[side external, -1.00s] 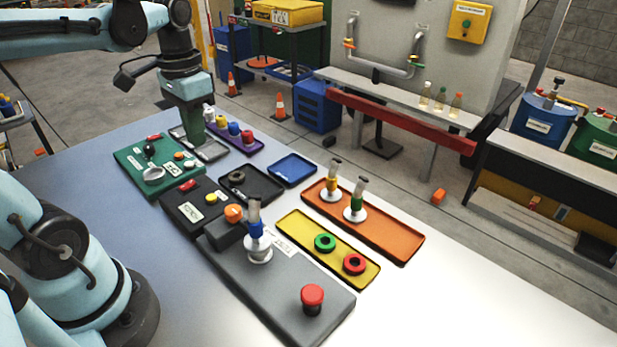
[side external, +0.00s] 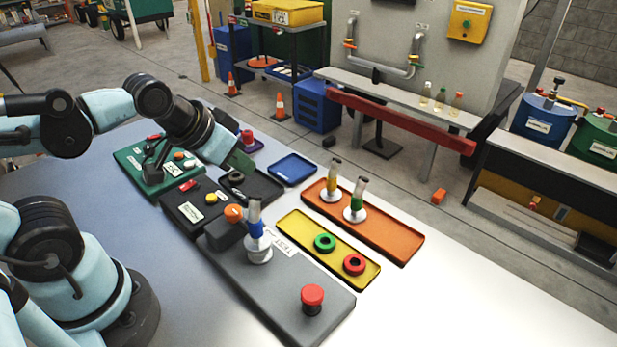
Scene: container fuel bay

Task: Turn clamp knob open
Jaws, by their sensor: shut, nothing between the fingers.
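An orange knob (side external: 233,213) sits on a dark block (side external: 224,235) at the far left end of a grey plate (side external: 280,294); I take it for the clamp knob. Beside it a blue-banded nozzle (side external: 256,228) stands upright in a white-grey round fitting (side external: 258,250) on the same plate. My gripper (side external: 245,168) is shut and empty, tilted down to the right, above the dark tray with the ring and behind the orange knob. It is apart from the knob. Its fingertips are small and partly blend with the background.
A red button (side external: 312,296) stands on the near end of the grey plate. A yellow tray (side external: 295,228) holds green and red rings. An orange tray (side external: 395,240) holds two upright nozzles. A green panel (side external: 133,160) and a black panel (side external: 175,213) lie left. The table's front right is clear.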

